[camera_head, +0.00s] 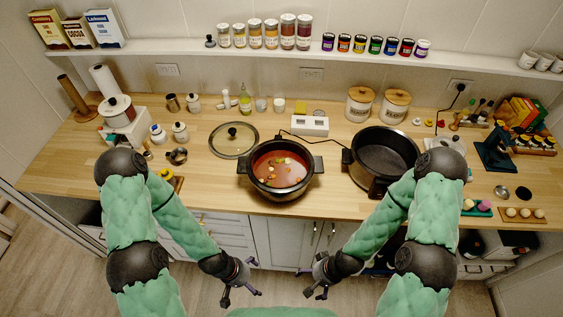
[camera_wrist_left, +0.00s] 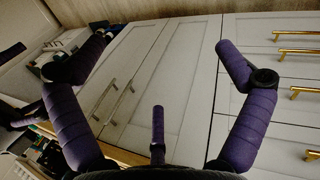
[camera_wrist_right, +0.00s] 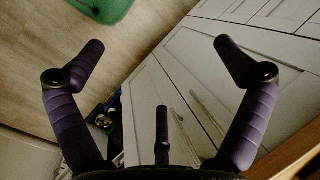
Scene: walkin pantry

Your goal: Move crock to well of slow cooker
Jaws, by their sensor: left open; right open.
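The crock (camera_head: 279,188) is a dark round pot with two side handles, filled with red stew and chunks. It stands upright on the wooden counter near its front edge, in the middle of the head view. The slow cooker (camera_head: 384,158), a black round base with an open dark well, stands to its right on the counter. My left gripper (camera_head: 253,282) is open and empty, below the counter in front of the cabinets. My right gripper (camera_head: 303,284) is open and empty at about the same height. Neither wrist view shows the crock or the slow cooker.
A glass lid (camera_head: 234,139) lies left of the crock. A small white box (camera_head: 310,126) sits behind it, with two wooden-lidded canisters (camera_head: 360,104) further right. White cabinets (camera_head: 283,240) are below the counter (camera_head: 220,184). My right forearm passes near the slow cooker's front right.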

